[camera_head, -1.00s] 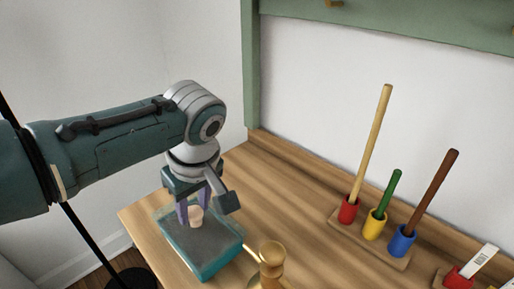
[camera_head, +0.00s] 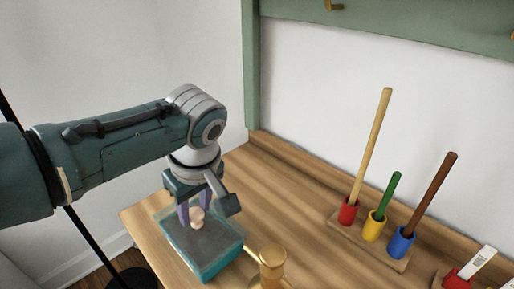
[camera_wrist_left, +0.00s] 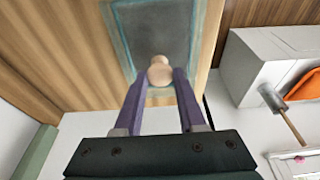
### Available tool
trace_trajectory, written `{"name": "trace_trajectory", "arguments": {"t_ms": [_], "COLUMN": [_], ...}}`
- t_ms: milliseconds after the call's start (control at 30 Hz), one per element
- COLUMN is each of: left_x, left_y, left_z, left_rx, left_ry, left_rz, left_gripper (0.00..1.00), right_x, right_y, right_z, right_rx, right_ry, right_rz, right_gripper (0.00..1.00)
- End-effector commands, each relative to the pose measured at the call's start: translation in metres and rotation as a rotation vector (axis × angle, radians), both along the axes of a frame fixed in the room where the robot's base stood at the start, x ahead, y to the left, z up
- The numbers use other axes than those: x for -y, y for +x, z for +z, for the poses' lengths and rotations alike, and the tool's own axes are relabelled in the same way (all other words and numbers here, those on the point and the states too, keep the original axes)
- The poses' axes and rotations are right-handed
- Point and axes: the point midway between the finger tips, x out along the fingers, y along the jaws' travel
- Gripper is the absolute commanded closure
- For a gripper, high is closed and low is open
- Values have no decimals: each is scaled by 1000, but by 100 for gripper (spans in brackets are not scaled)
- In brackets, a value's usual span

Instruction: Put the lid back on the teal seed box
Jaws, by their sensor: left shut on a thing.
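The teal seed box (camera_head: 223,262) stands near the left end of the wooden bench top. Its grey lid (camera_head: 214,241) lies at the top of the box, framed by the teal rim; I cannot tell whether it is fully seated. The lid also shows in the left wrist view (camera_wrist_left: 152,32). My left gripper (camera_head: 190,215) points down over the lid, its purple fingers shut on the pale round lid knob (camera_head: 197,217). The knob shows between the fingertips in the left wrist view (camera_wrist_left: 159,72). My right gripper is not in view.
A brass-coloured turned object (camera_head: 272,265) stands close to the right of the box. Further right, a wooden rack (camera_head: 375,248) holds coloured cups with upright sticks. A green frame (camera_head: 250,70) rises behind the bench.

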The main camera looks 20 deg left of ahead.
Motion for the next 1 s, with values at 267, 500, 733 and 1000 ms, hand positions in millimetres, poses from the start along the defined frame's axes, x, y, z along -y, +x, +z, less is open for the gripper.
{"name": "trace_trajectory", "arguments": {"t_ms": [267,500,733,1000], "left_x": [0,0,0,0], "left_y": [0,0,0,0], "left_z": [0,0,-5,-8], "left_rx": [0,0,-1,0], "left_ry": [0,0,0,1], "left_rz": [0,0,0,-1], "left_gripper": [100,100,100,100], "right_x": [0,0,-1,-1], "right_y": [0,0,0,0], "right_z": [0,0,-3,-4], "right_rx": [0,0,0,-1], "right_ry": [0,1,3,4], "right_rz": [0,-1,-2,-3], "right_gripper": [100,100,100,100]}}
